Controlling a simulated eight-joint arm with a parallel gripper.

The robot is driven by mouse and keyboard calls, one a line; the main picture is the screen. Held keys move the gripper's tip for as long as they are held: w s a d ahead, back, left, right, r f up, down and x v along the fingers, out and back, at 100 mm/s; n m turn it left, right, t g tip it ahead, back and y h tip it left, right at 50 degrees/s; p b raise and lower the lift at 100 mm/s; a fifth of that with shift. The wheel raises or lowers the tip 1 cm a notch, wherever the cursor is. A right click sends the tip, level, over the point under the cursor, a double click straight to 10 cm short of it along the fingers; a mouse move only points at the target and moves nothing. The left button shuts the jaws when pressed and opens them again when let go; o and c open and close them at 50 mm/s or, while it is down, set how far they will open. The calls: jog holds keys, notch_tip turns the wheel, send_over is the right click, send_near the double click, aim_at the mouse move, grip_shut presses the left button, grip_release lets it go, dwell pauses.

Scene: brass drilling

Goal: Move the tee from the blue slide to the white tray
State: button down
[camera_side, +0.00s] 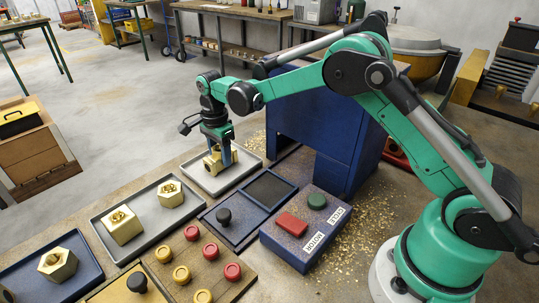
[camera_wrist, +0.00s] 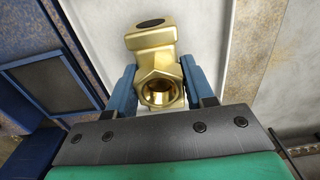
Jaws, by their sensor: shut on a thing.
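The brass tee (camera_side: 212,161) is between my gripper's fingers over the white tray (camera_side: 243,164). My gripper (camera_side: 222,160) points down and is shut on the tee. In the wrist view, the blue fingers press on both sides of the tee (camera_wrist: 156,62), with its round threaded opening facing the camera. The tray's pale floor (camera_wrist: 232,62) shows around the tee. I cannot tell whether the tee touches the tray. The blue slide (camera_side: 232,230) with a black knob lies in front of the tray, and its dark pad (camera_side: 270,190) is empty.
A grey tray (camera_side: 140,215) with two brass fittings stands to the left. A blue tray (camera_side: 85,250) holds another brass fitting. A blue machine housing (camera_side: 325,125) stands behind right. A control box (camera_side: 300,245) has red and green buttons. A wooden board (camera_side: 205,275) carries red and yellow knobs.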

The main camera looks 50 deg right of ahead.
aim_at(219, 148)
jog(key=shift+c, duration=1.6)
grip_release()
jog(key=shift+f, duration=0.1)
notch_tip(219, 148, up, 11)
jog(key=shift+r, duration=0.2)
jog(key=s+r+n+t, duration=0.2)
jog(key=s+r+n, duration=0.2)
jog(key=r+n, duration=0.1)
jog(key=s+f+n+t, duration=0.2)
jog(key=s+n, duration=0.4)
jog(key=s, duration=0.1)
jog(key=s+d+f+n+t, duration=0.1)
jog(key=s+f+n+t, duration=0.1)
jog(key=s+n, duration=0.5)
jog(key=shift+s+f+t, duration=0.3)
jog(key=shift+s+t, duration=0.1)
jog(key=shift+t, duration=0.2)
